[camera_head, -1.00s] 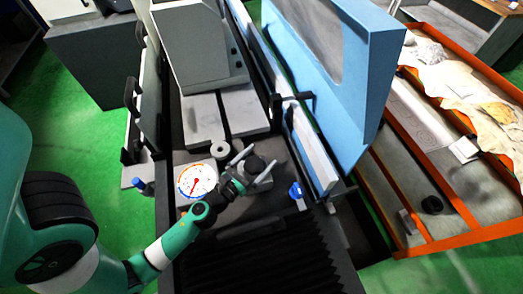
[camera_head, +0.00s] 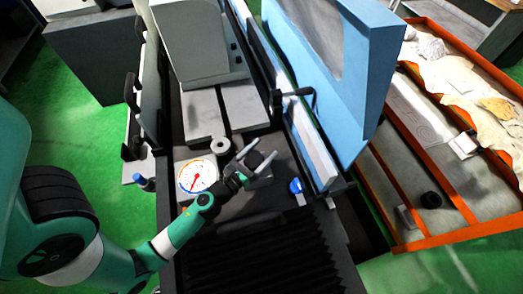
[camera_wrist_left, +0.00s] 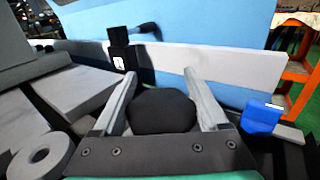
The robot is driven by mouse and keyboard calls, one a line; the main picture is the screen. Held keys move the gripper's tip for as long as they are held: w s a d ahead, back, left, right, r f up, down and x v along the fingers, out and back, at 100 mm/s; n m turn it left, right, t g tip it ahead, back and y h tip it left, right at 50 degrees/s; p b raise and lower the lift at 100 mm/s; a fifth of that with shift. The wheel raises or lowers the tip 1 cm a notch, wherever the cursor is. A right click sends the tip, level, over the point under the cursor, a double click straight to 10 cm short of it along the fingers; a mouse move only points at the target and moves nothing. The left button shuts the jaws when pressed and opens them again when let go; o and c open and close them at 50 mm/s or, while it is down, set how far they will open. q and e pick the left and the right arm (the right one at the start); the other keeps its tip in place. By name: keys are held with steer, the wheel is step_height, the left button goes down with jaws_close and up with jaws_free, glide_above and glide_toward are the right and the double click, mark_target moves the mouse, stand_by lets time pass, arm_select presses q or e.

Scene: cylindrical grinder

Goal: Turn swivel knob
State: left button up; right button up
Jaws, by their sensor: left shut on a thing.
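The black round swivel knob (camera_head: 254,160) sits on a grey block on the machine bed. In the left wrist view the knob (camera_wrist_left: 161,111) fills the space between the two grey fingers. My left gripper (camera_head: 256,156) has its fingers on either side of the knob and is shut on it. It also shows in the left wrist view (camera_wrist_left: 160,95). The knob's lower part is hidden by the gripper's palm in the wrist view. My right gripper is in neither view.
A dial gauge (camera_head: 198,177) and a grey ring (camera_head: 220,146) lie left of the knob. A blue knob (camera_head: 296,186) is to the right. A blue machine door (camera_head: 350,80) stands beyond. Black bellows (camera_head: 255,245) cover the front. An orange-framed tray (camera_head: 440,190) stands at the right.

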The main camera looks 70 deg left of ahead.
arm_select(q)
steer(key=shift+r, duration=0.1)
steer(key=shift+w+d+r+m+t+h+p, duration=0.1)
steer(key=shift+m+t+h+p, duration=0.5)
steer(key=shift+m+h+p, duration=0.55)
steer(key=shift+d+h, duration=0.1)
steer(key=shift+h, duration=0.65)
steer(key=shift+w+d+m+t+h+p, duration=0.1)
steer(key=shift+d+m+t+h+p, duration=0.1)
steer(key=shift+m+h, duration=0.35)
steer(key=shift+d+m+t+h+p, duration=0.1)
steer(key=shift+m+t+h, duration=0.1)
steer(key=shift+m+h, duration=0.35)
steer(key=h, duration=0.1)
steer(key=m+h, duration=0.1)
steer(key=m+h+b, duration=0.1)
steer(key=h, duration=0.1)
steer(key=shift+d+f, duration=0.25)
steer(key=shift+d, duration=0.1)
steer(key=m+h, duration=0.1)
steer(key=m+h+b, duration=0.1)
steer(key=shift+d+h, duration=0.3)
steer(key=shift+h, duration=0.1)
steer(key=shift+d+m+g+h+b, duration=0.2)
steer(key=shift+m+g+h+b, duration=0.15)
steer(key=shift+h, duration=0.25)
steer(key=shift+r, duration=0.1)
